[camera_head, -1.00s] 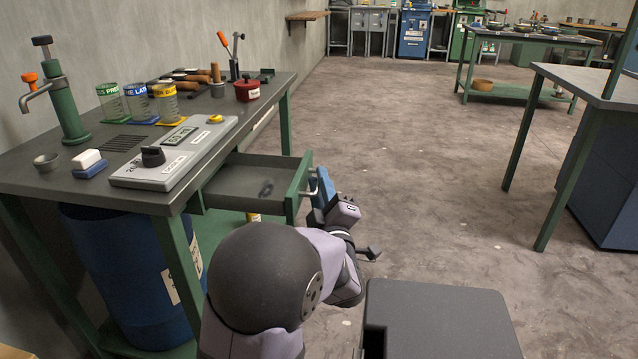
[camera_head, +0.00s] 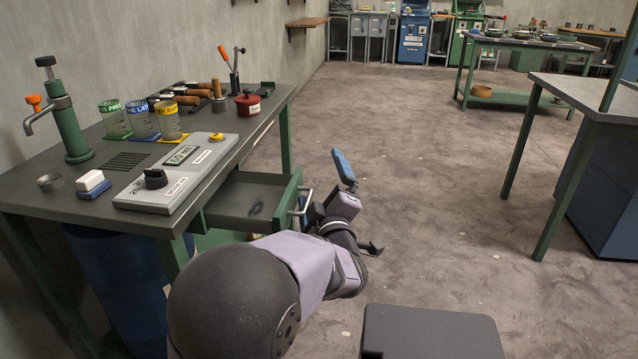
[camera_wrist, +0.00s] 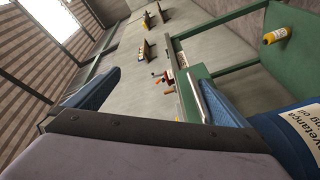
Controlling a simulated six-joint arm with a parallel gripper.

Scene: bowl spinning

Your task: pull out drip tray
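The drip tray (camera_head: 225,200) is a grey, open-topped drawer with a green front. It stands pulled out from under the bench, and a dark mark shows on its floor. A pale metal handle (camera_head: 301,205) is on its front. My gripper (camera_head: 325,186) is at the handle's right with its blue fingers spread wide. One finger points up clear of the tray; the other is low beside the handle, partly hidden. In the wrist view my gripper (camera_wrist: 157,82) also shows a wide gap, with the right finger close to the green front. Whether that finger touches the handle is unclear.
The bench (camera_head: 60,202) carries a grey scale (camera_head: 178,175), labelled cups, a green pump (camera_head: 65,125) and a red pot (camera_head: 248,103). A blue drum (camera_head: 120,285) stands below it. Open floor (camera_head: 430,200) lies to the right, before another bench (camera_head: 590,95).

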